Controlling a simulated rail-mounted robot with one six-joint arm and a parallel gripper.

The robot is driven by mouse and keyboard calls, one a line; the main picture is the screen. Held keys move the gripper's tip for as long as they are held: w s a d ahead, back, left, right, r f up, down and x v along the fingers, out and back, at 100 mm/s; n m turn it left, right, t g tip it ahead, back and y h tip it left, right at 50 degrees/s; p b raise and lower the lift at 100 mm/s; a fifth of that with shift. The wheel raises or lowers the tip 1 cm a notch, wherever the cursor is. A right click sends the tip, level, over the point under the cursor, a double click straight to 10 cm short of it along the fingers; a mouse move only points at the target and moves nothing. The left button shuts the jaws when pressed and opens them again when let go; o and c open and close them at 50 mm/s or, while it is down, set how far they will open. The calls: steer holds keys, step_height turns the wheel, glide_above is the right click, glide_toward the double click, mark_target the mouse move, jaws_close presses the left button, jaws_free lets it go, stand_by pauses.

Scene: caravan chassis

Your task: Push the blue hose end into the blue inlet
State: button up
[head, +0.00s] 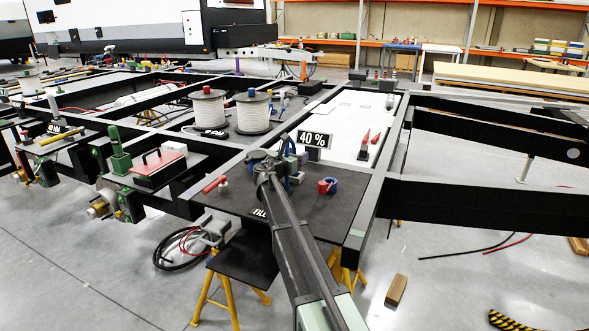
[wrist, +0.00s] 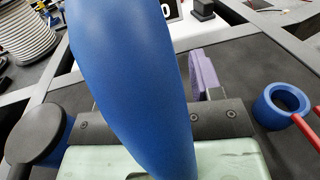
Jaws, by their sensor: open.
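A thick blue hose-like piece (wrist: 130,75) fills the middle of the wrist view, close to the camera. It hides much of my gripper and whatever lies behind it. A narrow blue arc (head: 289,147) shows by my gripper (head: 297,162) in the head view. My gripper is open; one purple finger (wrist: 203,75) shows right of the blue piece, the other is hidden. An open blue ring (wrist: 282,104) stands to the right; it also shows in the head view (head: 332,184). I cannot tell for certain which blue part is the inlet.
A dark round cap (wrist: 36,132) is at left in the wrist view. Red handles (wrist: 306,130) lie near the ring. A red piece (head: 215,185) lies left on the dark plate (head: 330,220). Two cable spools (head: 208,110) and a "40 %" sign (head: 314,139) stand beyond.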

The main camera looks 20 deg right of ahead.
steer(key=shift+w+d, duration=0.35)
steer(key=shift+d, duration=0.1)
steer(key=c, duration=1)
steer(key=shift+r, duration=0.15)
